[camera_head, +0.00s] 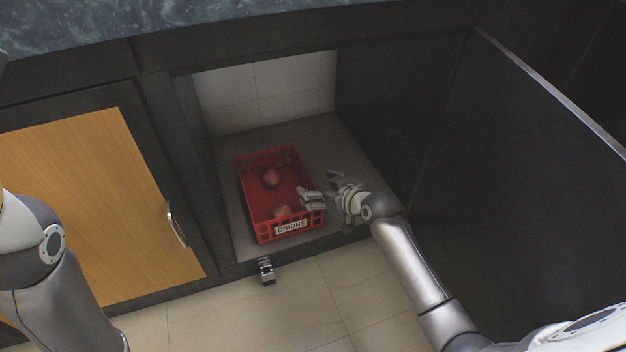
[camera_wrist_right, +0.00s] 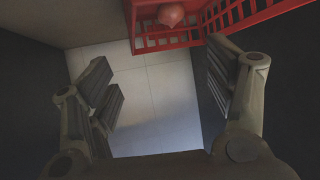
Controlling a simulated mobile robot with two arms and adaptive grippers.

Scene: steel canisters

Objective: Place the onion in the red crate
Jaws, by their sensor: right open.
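The red crate (camera_head: 284,189) stands on the floor of an open cabinet, with a white ONIONS label on its front wall. One reddish onion (camera_head: 270,177) lies in its far part. A second onion (camera_head: 282,211) lies near the front wall, partly hidden by it. My right gripper (camera_head: 322,188) is open and empty at the crate's right side, its fingers near the right rim. In the right wrist view the crate (camera_wrist_right: 165,43) and an onion (camera_wrist_right: 171,14) show at the top, beyond the open fingers (camera_wrist_right: 165,90). My left arm shows at the left edge; its gripper is out of view.
The cabinet's dark side wall (camera_head: 385,110) is right of the crate. A dark open door (camera_head: 520,160) stands farther right. A closed wooden door (camera_head: 90,200) with a metal handle (camera_head: 177,224) is at the left. A metal latch or hinge (camera_head: 266,270) sits at the front edge.

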